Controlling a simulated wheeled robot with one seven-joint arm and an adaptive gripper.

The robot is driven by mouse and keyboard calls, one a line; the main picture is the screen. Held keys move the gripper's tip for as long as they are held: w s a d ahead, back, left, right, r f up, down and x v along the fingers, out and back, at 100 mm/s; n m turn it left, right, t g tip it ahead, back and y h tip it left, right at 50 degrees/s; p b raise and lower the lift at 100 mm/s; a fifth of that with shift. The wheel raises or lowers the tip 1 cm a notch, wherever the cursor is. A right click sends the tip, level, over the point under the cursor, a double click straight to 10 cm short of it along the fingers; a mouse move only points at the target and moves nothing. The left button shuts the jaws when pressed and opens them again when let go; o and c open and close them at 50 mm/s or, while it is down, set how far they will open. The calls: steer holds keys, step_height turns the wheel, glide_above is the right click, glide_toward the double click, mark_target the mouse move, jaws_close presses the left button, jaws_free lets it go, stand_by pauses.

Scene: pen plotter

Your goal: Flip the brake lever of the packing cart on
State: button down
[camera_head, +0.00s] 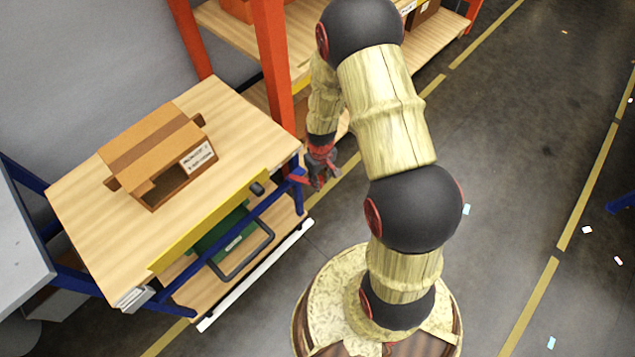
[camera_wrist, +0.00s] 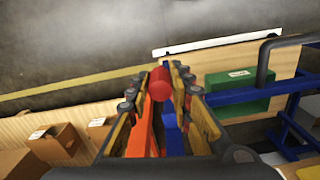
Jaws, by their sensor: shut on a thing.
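The packing cart (camera_head: 245,125) has a wooden top, a blue frame and a yellow front strip. My gripper (camera_head: 318,180) is at the cart's right corner, just outside the blue frame. In the wrist view my gripper (camera_wrist: 164,70) has its fingers closed around a red rounded piece (camera_wrist: 159,79), which looks like the knob of the brake lever.
An open cardboard box (camera_head: 150,145) lies on the cart top. A green box (camera_wrist: 238,92) sits on the lower shelf, near a dark handle (camera_head: 245,262). An orange rack post (camera_head: 272,70) stands close behind my gripper. Open floor (camera_head: 520,130) lies to the right.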

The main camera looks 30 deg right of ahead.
steer(key=shift+w+d+n, duration=0.25)
steer(key=shift+n, duration=0.15)
steer(key=c, duration=1.6)
jaws_free()
step_height(320, 180, up, 12)
